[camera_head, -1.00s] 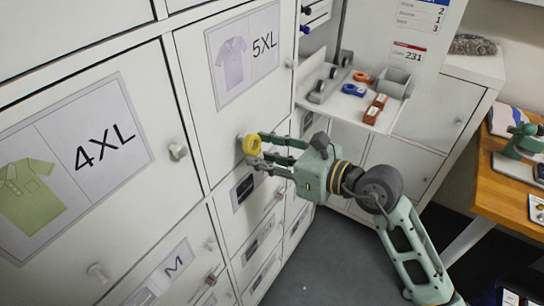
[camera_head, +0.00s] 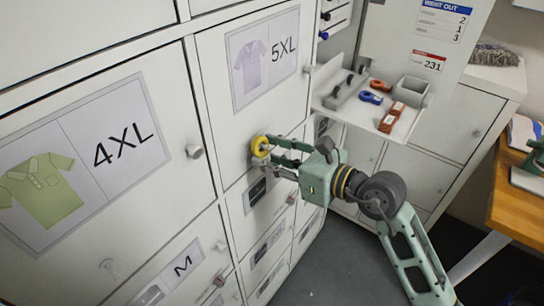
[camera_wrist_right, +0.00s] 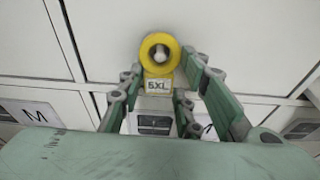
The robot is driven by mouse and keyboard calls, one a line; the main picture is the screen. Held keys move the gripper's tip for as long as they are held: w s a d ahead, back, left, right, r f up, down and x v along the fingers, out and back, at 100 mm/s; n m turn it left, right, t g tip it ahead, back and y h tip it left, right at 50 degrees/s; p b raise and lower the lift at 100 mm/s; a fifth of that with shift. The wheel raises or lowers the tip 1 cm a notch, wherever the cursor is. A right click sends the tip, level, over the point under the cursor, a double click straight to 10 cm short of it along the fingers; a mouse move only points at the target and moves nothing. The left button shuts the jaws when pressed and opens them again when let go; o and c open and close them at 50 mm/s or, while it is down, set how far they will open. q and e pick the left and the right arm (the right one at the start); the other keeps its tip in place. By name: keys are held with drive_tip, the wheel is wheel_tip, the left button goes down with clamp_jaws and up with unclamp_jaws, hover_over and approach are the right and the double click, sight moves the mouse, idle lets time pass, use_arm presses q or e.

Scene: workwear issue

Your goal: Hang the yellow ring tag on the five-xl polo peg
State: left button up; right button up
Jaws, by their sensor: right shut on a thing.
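The yellow ring tag (camera_head: 260,146) is at the lower part of the white 5XL polo door (camera_head: 222,130), below its label with a lilac polo (camera_head: 262,60). My right gripper (camera_head: 272,158) is shut on the tag, reaching in from the right. In the right wrist view the yellow ring (camera_wrist_right: 147,48) and its 5XL plate (camera_wrist_right: 158,86) show at the fingertips of my right gripper (camera_wrist_right: 160,84). A pale peg end (camera_wrist_right: 161,60) shows inside the ring's hole; I cannot tell how far the ring is over it. My left gripper is not in view.
The 4XL door (camera_head: 150,190) with a green polo label and a grey knob (camera_head: 194,151) is at left. Smaller drawers, one marked M (camera_head: 183,266), lie below. A shelf (camera_head: 340,108) with small coloured items is right of the door. Grey floor (camera_head: 330,270) is clear below.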

drive_tip(key=o, duration=0.9)
